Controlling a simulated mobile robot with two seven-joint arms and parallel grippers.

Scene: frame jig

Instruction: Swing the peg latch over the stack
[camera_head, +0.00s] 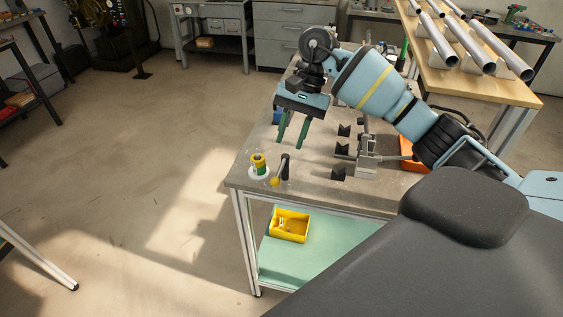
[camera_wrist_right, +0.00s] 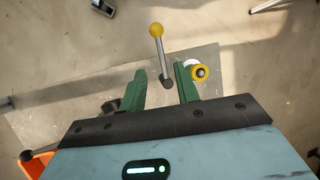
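The peg latch, a grey lever with a yellow ball knob (camera_head: 275,182), stands by a dark post (camera_head: 285,166) near the table's front left corner. The stack (camera_head: 259,164), yellow and green on a white base, stands just left of it. The lever lies beside the stack, not across it. In the right wrist view the knob (camera_wrist_right: 156,30) points away from my gripper and the stack (camera_wrist_right: 200,71) is to the right. My right gripper (camera_head: 290,145) is open and empty, above and behind the latch, fingers pointing down. My left gripper is out of view.
Several black V-shaped blocks (camera_head: 338,174) and a grey fixture (camera_head: 367,160) stand right of the latch on the table (camera_head: 240,181). An orange bin (camera_head: 410,154) is farther right. A yellow bin (camera_head: 290,225) sits on the green lower shelf (camera_head: 300,262).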

